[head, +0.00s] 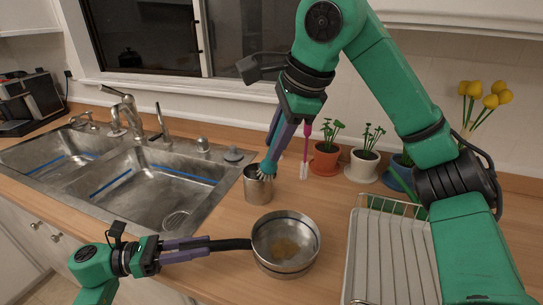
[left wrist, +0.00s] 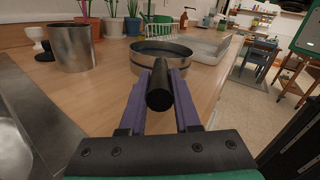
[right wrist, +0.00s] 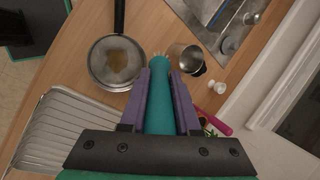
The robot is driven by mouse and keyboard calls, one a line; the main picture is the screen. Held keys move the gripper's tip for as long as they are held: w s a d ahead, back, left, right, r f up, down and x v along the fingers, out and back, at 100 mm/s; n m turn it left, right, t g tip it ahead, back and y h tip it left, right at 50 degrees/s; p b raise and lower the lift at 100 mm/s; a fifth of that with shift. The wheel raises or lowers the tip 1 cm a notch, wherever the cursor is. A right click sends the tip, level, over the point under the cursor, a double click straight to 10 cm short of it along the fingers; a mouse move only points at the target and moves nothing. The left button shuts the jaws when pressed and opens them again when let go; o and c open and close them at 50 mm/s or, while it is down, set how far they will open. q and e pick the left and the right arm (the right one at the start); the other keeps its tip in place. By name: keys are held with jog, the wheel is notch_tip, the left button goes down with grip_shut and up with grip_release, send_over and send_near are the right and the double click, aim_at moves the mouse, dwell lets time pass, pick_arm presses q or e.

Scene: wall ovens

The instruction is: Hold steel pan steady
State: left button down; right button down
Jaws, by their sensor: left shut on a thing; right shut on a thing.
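The steel pan (head: 272,265) sits on the wooden counter, with a brown stain on its inside bottom. It also shows in the left wrist view (left wrist: 190,72) and the right wrist view (right wrist: 97,72). My left gripper (head: 208,244) is shut on the pan's black handle (head: 232,244), which lies between its fingers in the left wrist view (left wrist: 160,92). My right gripper (head: 280,140) is shut on a teal brush (right wrist: 160,100). The brush's pale bristles point down close to the steel cup (head: 258,189); in the right wrist view they show between pan and cup.
A double sink (head: 160,190) lies left of the cup. A wire dish rack (head: 350,255) stands right of the pan. A pink-handled brush (head: 306,140) and potted plants (head: 325,160) stand behind. Bare counter (head: 220,280) shows in front of the pan.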

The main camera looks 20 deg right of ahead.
jog(key=s+d+f+g+y, duration=0.2)
jog(key=s+d+f+g, duration=0.1)
jog(key=s+f, duration=0.4)
notch_tip(320, 180, down, 3)
jog(key=shift+d+f+n+g+y, duration=0.2)
jog(key=shift+d+n+g+y, duration=0.15)
jog(key=shift+d, duration=0.35)
